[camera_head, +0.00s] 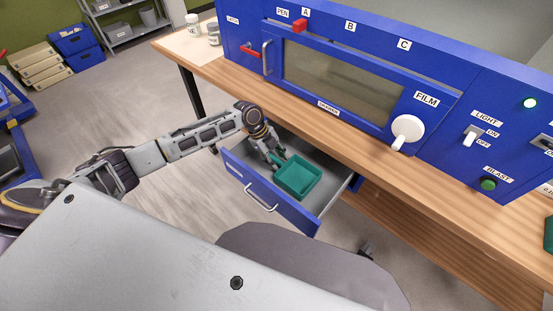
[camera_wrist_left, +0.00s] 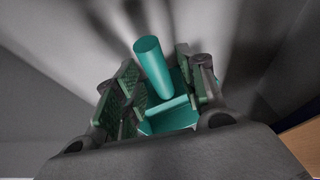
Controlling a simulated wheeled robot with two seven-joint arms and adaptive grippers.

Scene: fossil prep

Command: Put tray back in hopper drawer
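The green tray (camera_head: 298,190) sits inside the pulled-out blue drawer (camera_head: 290,209), which has a grey inside and a silver front handle. The drawer's front label is too small to read. My left gripper (camera_head: 275,157) reaches down into the drawer at the tray's left end. In the left wrist view, its fingers (camera_wrist_left: 160,88) are apart, with the tray's round green handle (camera_wrist_left: 152,62) between or just beyond them. A gap shows on the right side of the handle; contact on the left is unclear. My right gripper is in neither view.
The wooden bench (camera_head: 345,145) runs above the drawer and carries a blue cabinet (camera_head: 335,38) with a window, FILM knob (camera_head: 406,130), LIGHT switch and BLAST button. A grey rounded seat-like shape (camera_head: 310,262) stands close in front of the drawer. Open floor lies left.

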